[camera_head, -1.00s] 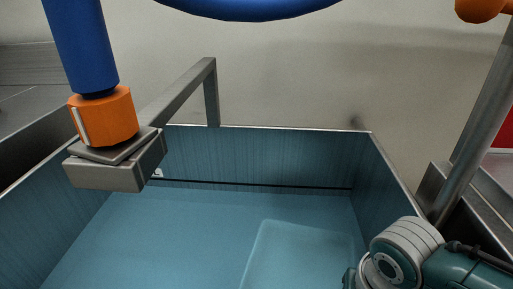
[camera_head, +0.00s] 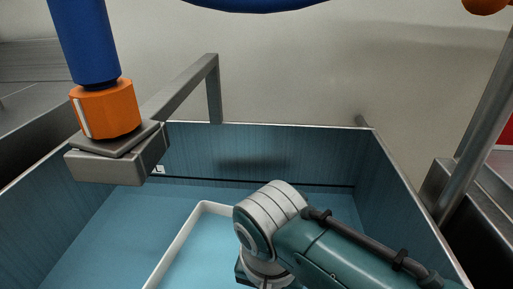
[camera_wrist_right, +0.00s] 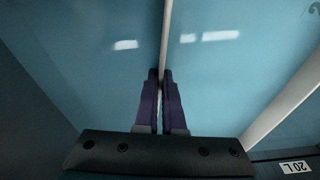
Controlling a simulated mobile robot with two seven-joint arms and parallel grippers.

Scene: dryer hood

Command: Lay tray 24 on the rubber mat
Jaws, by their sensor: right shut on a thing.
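A tray with a thin white rim (camera_head: 178,248) shows in the head view inside a blue-walled basin. Its right part is hidden behind my right arm. No number on it can be read. In the right wrist view my right gripper (camera_wrist_right: 162,75) has its purple fingers shut on a thin pale rim of the tray (camera_wrist_right: 166,35), with light blue surface on both sides. In the head view my right wrist hides these fingers. I cannot tell the tray's height above the basin floor. I cannot make out the rubber mat. My left gripper is not in view.
The blue basin (camera_head: 110,222) has upright walls on the left, back and right. A grey block under an orange collar (camera_head: 106,108) and blue tube hangs over its left side. A grey bent bar (camera_head: 213,90) stands behind. A "20 L" label (camera_wrist_right: 295,166) shows at lower right.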

